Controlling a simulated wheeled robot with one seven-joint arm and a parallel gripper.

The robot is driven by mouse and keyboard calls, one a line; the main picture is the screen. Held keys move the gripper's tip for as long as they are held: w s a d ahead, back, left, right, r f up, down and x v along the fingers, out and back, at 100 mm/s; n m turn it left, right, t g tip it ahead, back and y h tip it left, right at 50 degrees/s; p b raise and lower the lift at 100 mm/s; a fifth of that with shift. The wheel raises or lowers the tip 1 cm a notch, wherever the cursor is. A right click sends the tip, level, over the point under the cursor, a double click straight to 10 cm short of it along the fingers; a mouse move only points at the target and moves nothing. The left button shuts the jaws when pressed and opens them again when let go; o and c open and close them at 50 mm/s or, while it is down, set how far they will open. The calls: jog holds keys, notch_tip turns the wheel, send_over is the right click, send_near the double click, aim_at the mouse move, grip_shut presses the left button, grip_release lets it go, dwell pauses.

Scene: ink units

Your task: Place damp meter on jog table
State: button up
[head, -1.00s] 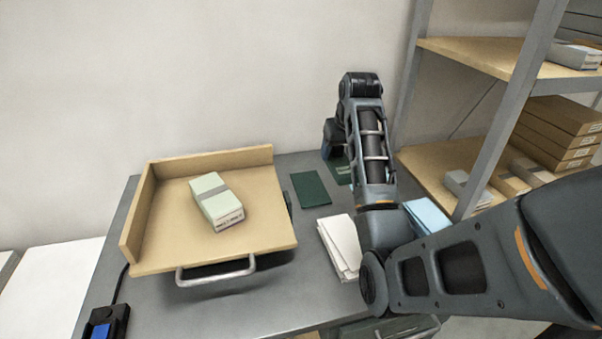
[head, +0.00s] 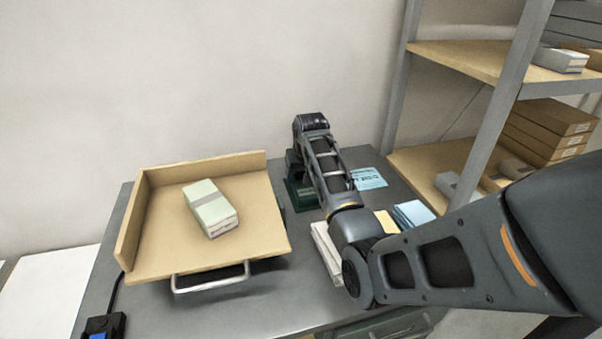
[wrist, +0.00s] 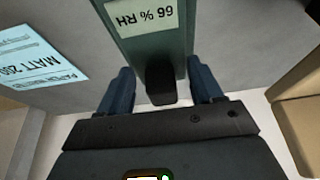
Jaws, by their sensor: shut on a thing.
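The damp meter (wrist: 150,45) is a dark green block with a pale display reading 66 % RH, upside down in the wrist view. My gripper (wrist: 162,88) is shut on it, with a blue finger on each side. In the head view my gripper (head: 295,170) is low over the grey bench, right of the jog table. A dark green patch shows below it; I cannot tell whether this is the meter or the flat green pad. The jog table (head: 155,225) is a tilted wooden tray with raised back and left walls and a front handle.
A banded paper stack (head: 211,208) lies mid-tray, with bare wood around it. A white stack (head: 325,250), a blue stack (head: 413,213) and a light blue sheet (head: 368,178) lie on the bench. Shelving (head: 430,170) stands at right. A blue-topped box is at front left.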

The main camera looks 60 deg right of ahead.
aim_at(305, 189)
jog(key=o, duration=1.2)
jog(key=shift+f, duration=0.1)
jog(key=v, duration=1.2)
